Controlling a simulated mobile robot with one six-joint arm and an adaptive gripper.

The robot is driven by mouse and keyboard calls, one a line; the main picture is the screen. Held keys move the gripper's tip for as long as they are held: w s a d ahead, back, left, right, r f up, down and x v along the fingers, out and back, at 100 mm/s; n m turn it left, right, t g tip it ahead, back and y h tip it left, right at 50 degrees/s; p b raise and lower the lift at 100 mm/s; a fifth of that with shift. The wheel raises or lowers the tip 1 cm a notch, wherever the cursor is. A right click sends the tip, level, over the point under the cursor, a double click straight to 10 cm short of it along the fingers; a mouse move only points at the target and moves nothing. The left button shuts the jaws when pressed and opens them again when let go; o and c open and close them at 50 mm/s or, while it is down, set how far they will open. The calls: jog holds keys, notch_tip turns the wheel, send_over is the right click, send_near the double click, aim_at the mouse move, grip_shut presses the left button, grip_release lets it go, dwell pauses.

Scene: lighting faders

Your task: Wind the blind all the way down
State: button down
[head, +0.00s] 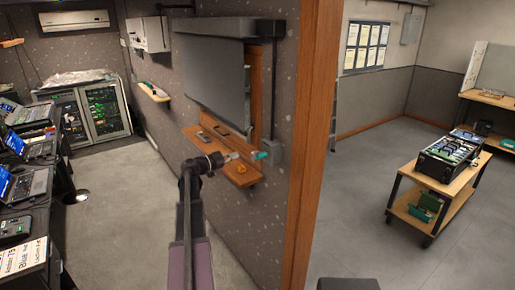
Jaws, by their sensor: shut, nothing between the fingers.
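The dark grey blind (215,80) hangs from a long box (225,28) on the speckled wall. Its lower edge hangs above the wooden sill (190,133), and the window's wooden frame shows at its right side. A grey winder box (279,152) is on the wall to the right of the sill, below a thin vertical rod or conduit. A small teal handle (261,156) sticks out to its left. My gripper (233,156) is in front of the sill, just left of the teal handle and seemingly apart from it. It is shut and empty.
Small dark items (207,136) lie on the sill. A wooden post (312,130) ends the wall at right. A trolley (445,190) carries a case of gear further right. A desk with laptops (30,180) lines the left.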

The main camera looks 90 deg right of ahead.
jog(key=r+n+p, duration=0.1)
jog(key=n, duration=0.2)
jog(key=r+n+p, duration=0.1)
jog(key=n, duration=0.3)
jog(key=r+n+p, duration=0.2)
jog(key=n, duration=0.1)
jog(key=shift+w+a, duration=0.1)
jog(key=shift+a, duration=0.2)
send_over(258, 152)
jog(key=w+a, duration=0.2)
jog(key=shift+s+a+f+y+b, duration=0.15)
jog(key=shift+s+f+b, duration=0.15)
jog(key=shift+f+b, duration=0.25)
jog(key=shift+s+a+f+y+b, duration=0.15)
jog(key=shift+s+f+b, duration=0.1)
jog(key=shift+f+b, duration=0.25)
jog(key=shift+s+a+f+b, duration=0.3)
jog(key=shift+s+f+b, duration=0.2)
jog(key=shift+f+b, duration=0.4)
jog(key=shift+s+a, duration=0.1)
jog(key=shift+s, duration=0.2)
jog(key=shift+w, duration=0.2)
